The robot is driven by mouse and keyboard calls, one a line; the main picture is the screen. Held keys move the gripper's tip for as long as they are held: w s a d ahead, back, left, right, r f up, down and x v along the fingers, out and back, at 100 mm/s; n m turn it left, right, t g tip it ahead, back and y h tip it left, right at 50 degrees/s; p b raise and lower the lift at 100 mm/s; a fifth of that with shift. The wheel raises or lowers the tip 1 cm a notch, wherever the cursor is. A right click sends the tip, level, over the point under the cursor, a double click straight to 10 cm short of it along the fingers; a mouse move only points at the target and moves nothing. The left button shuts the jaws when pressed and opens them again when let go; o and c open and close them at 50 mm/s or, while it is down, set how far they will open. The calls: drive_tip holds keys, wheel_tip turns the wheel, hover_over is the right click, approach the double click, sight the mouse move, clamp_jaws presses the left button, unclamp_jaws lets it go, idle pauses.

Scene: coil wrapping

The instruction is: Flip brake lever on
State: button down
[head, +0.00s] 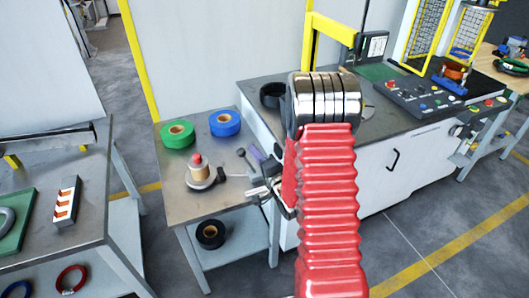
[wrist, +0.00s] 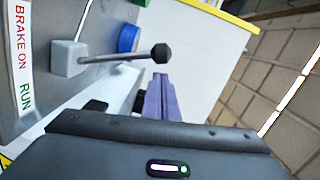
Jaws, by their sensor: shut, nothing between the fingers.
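The brake lever (wrist: 115,57) shows in the wrist view as a metal rod with a black knob (wrist: 161,53), sticking out from a grey pivot block (wrist: 68,58). A label (wrist: 22,55) beside it reads "BRAKE ON" and "RUN". The rod points away from the label, to the right; I cannot tell which setting it is in. My gripper (wrist: 160,82) has its purple fingers together and empty, just below the knob in the picture and apparently apart from it.
The small table (head: 170,205) holds a green roll (head: 177,134), a blue roll (head: 225,123) and a spool (head: 199,172). A black roll (head: 210,235) lies on its lower shelf. A workbench with a control panel (head: 415,92) stands right.

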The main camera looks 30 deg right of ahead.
drive_tip(key=shift+a, duration=0.5)
